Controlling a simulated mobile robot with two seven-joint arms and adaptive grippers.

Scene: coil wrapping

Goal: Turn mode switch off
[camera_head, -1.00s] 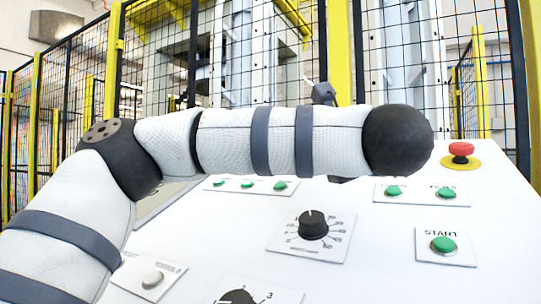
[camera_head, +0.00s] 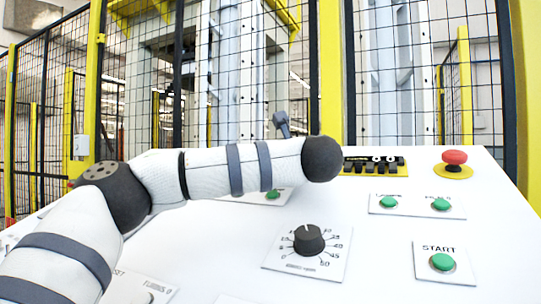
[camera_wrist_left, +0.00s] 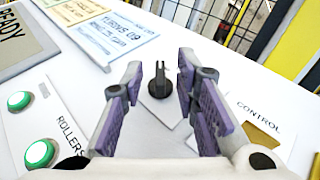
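A black switch (camera_wrist_left: 159,82) with an upright lever on a round base sits on a white plate in the left wrist view. I take it to be the mode switch, though its label cannot be read. My left gripper (camera_wrist_left: 158,98) is open, with purple pads on either side of the switch in that view. I cannot tell whether they touch it. In the head view my left arm crosses from the left and my left gripper cannot be made out. My right gripper is in neither view.
The white panel carries a numbered black dial (camera_head: 309,240), a green START button (camera_head: 442,262), a red emergency button (camera_head: 454,160) and a black counter block (camera_head: 374,166). Green ROLLERS buttons (camera_wrist_left: 39,153) and a CONTROL plate (camera_wrist_left: 258,136) flank the switch. A mesh fence (camera_head: 230,80) stands behind.

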